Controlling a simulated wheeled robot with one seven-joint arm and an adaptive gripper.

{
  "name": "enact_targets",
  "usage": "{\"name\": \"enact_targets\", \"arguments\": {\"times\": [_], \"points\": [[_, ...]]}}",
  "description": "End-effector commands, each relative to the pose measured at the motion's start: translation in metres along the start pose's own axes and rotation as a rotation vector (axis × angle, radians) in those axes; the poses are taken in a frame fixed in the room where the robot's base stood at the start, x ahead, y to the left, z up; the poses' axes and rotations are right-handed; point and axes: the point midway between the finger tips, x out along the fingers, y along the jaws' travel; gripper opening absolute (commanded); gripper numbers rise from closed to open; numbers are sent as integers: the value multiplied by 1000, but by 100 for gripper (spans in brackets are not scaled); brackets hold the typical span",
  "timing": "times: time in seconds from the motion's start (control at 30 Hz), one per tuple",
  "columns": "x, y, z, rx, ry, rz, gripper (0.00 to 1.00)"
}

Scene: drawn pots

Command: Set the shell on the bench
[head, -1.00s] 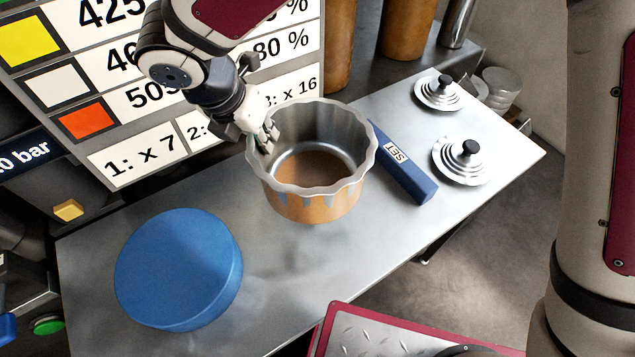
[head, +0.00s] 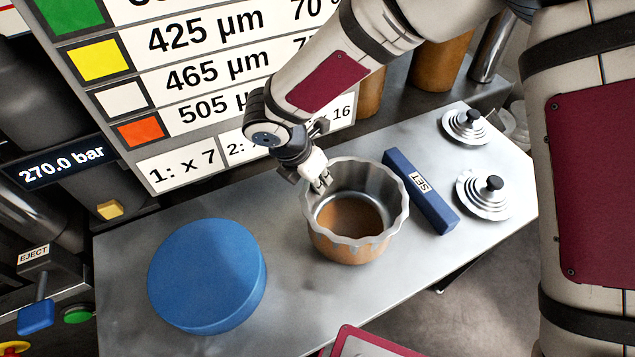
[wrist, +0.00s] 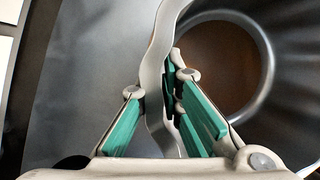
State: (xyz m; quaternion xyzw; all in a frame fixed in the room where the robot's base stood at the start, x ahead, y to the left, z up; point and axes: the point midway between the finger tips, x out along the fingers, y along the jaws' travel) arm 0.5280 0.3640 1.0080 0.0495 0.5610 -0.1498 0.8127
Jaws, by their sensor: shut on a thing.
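The shell (head: 347,252) is a round metal pot with a wavy rim, grey inside with a brown floor and orange-brown lower outside. It is upright at the middle of the grey metal bench (head: 285,310). Its base looks on or very close to the bench top; I cannot tell whether it touches. My gripper (head: 321,184) is shut on the left part of the shell's rim. In the wrist view, the green-padded fingers (wrist: 172,85) pinch the wavy wall, one inside and one outside, with the shell's interior (wrist: 215,65) to the right.
A large blue disc (head: 207,275) lies on the bench left of the shell. A dark blue bar marked SET (head: 420,190) lies close to its right. Two stepped metal lids (head: 484,195) with black knobs stand farther right. A number board (head: 190,110) rises behind the bench.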

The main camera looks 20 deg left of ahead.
Motion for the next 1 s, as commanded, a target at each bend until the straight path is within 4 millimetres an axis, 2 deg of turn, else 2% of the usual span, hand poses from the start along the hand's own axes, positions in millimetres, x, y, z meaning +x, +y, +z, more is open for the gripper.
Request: {"name": "enact_targets", "arguments": {"times": [0.13, 0.57, 0.6, 0.67, 1.0], "points": [[9, 1, -5, -2, -1, 1, 0], [15, 2, -5, -3, -2, 1, 0], [14, 2, -6, -2, -1, 1, 16], [14, 2, -6, -2, -1, 1, 28], [12, 1, -6, -1, -1, 1, 28]]}}
